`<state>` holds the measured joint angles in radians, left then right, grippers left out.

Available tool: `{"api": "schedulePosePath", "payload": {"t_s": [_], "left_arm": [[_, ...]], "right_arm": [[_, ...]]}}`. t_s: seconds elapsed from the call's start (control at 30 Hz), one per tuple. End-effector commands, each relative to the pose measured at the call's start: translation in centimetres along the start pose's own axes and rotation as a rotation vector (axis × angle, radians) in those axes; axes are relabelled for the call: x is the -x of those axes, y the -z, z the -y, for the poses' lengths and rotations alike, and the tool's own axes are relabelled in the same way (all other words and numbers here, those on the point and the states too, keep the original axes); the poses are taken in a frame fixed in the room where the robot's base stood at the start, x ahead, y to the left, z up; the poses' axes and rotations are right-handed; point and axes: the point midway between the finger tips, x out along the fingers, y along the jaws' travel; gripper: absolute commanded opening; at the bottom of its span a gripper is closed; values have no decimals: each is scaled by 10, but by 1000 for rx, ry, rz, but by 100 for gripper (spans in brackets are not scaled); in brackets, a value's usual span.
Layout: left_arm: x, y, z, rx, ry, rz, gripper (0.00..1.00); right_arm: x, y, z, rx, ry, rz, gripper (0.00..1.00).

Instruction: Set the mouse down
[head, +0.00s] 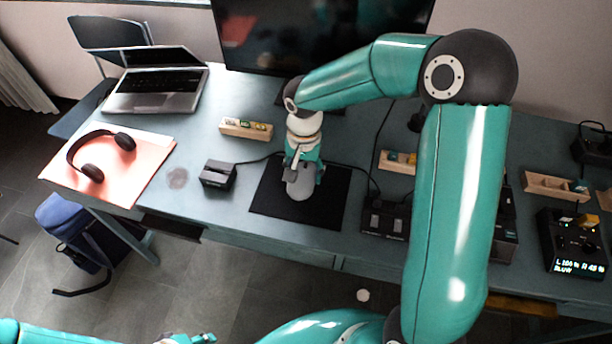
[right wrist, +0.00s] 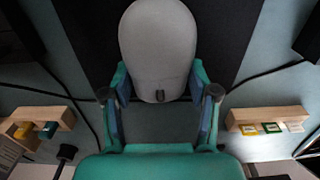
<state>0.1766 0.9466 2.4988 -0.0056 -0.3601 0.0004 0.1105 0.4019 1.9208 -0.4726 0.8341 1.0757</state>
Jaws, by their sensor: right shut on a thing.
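The grey mouse (head: 299,188) is over the black mouse mat (head: 335,205) in the middle of the table. It also shows in the right wrist view (right wrist: 158,45), with its dark scroll wheel toward my gripper. My right gripper (head: 303,172) points down and is shut on the mouse, one finger on each side near the wheel end. I cannot tell whether the mouse's underside touches the mat (right wrist: 228,35). Only a small part of my left gripper (head: 200,338) shows at the bottom edge, away from the table; its jaws are not clear.
A small black box (head: 218,173) stands left of the mat, and a black device (head: 386,219) to its right. Wooden holders (head: 246,128) (head: 398,162) stand behind. A laptop (head: 157,88), and headphones (head: 88,168) on an orange sheet (head: 142,170), are at the left. A monitor (head: 320,35) stands at the back.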

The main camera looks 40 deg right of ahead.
Motion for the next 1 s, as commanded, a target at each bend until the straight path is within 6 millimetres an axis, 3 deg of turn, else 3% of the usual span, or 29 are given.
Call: {"api": "schedulePosePath", "payload": {"t_s": [0.17,0.57,0.6,0.7,1.0], "left_arm": [[-1,0,0,0,0,0,40],[-5,0,2,0,0,0,40],[-3,0,1,0,0,0,40],[-3,0,1,0,0,0,40],[-2,0,1,0,0,0,40]], "right_arm": [[-25,0,-1,1,-3,3,23],[-31,0,0,1,-1,1,23],[-29,0,0,1,-1,1,66],[-29,0,0,1,-1,1,82],[-28,0,0,1,-1,1,84]]}}
